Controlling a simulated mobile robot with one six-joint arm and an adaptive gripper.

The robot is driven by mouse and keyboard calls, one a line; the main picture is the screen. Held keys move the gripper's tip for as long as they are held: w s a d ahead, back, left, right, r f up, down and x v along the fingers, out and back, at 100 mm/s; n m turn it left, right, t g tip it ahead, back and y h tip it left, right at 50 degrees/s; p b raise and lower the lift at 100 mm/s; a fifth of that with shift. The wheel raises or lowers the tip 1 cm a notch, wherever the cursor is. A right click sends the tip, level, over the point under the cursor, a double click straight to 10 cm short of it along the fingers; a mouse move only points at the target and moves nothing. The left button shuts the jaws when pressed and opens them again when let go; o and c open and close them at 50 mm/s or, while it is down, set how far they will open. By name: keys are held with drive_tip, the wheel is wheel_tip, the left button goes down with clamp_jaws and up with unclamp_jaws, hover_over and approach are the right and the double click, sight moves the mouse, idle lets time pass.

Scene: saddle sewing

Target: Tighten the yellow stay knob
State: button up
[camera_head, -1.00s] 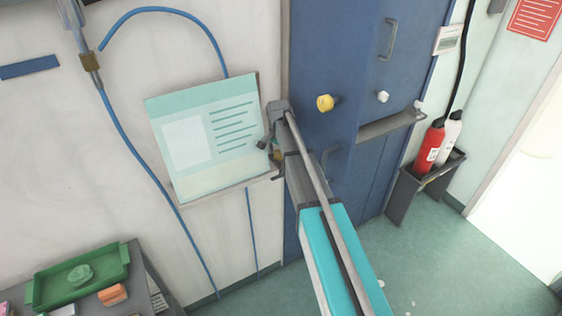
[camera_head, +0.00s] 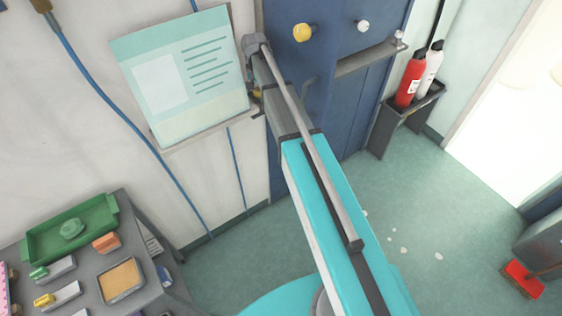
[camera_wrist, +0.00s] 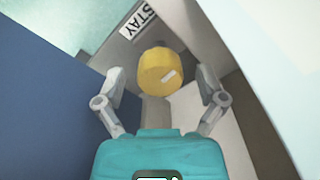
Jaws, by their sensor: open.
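The yellow stay knob (camera_wrist: 161,71) is a round cap with a small pale mark on its face. It shows in the middle of the wrist view, in front of a grey recess beside a STAY label (camera_wrist: 139,18). My gripper (camera_wrist: 160,80) is open, with one finger to the left of the knob and one to the right. I see a gap on both sides, and I cannot tell how deep the knob sits between the fingers. In the head view my arm hides most of the gripper and the stay knob.
Another yellow knob (camera_head: 302,32) and a white knob (camera_head: 362,26) sit on the blue cabinet (camera_head: 340,90). A teal-headed board (camera_head: 185,75) hangs left of my arm. A green tray (camera_head: 70,230) stands at lower left. Fire extinguishers (camera_head: 410,80) stand at right. Open floor lies between.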

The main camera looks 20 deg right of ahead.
sight(258, 90)
drive_tip(key=n, duration=0.6)
drive_tip(key=shift+n, duration=0.4)
drive_tip(key=n, duration=0.6)
wheel_tip(258, 90, up, 14)
drive_tip(key=p, duration=1.4)
drive_tip(key=s+f+m+b, duration=0.4)
drive_tip(key=s+f+b, duration=0.6)
drive_tip(key=s, duration=0.5)
drive_tip(key=s+f+m+b, duration=0.4)
drive_tip(key=s+f+b, duration=0.6)
drive_tip(key=s, duration=0.5)
idle(0.6)
